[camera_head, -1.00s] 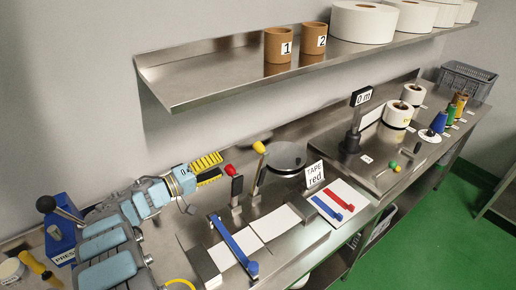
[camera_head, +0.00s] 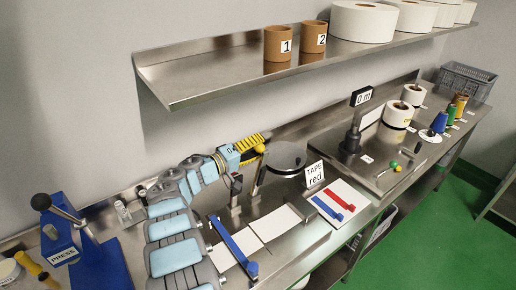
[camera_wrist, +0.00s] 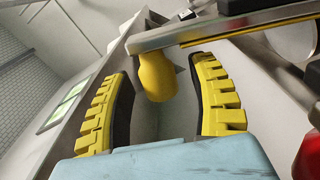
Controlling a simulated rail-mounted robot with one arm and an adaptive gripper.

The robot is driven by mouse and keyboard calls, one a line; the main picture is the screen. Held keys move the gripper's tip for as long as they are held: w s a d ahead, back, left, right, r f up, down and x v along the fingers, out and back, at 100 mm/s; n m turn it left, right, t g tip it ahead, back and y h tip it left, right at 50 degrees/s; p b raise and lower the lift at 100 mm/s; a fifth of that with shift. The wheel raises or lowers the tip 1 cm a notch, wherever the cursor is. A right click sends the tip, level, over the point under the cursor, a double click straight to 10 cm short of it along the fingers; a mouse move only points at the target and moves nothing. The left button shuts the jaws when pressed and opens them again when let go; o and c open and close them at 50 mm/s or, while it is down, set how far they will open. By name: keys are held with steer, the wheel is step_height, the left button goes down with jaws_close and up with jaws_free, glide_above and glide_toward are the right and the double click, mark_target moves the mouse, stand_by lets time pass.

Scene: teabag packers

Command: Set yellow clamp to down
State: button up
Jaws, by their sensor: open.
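The yellow clamp is a metal lever with a yellow knob (camera_head: 260,148), standing up from the steel bench. My gripper (camera_head: 257,149) has come in from the left and is at the knob. In the wrist view the knob (camera_wrist: 157,75) lies between the two yellow ribbed fingers of my open gripper (camera_wrist: 165,95), with gaps on both sides. I cannot tell from here whether the knob touches anything. The metal lever runs to the right of the knob.
The neighbouring clamp's dark handle (camera_head: 236,184) stands close under my wrist; its red knob (camera_wrist: 308,155) shows at the wrist view's edge. A round steel plate (camera_head: 286,156) and a "TAPE red" sign (camera_head: 314,174) are to the right. The shelf (camera_head: 200,85) is above.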

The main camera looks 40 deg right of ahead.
steer(key=shift+d, duration=0.25)
jaws_close()
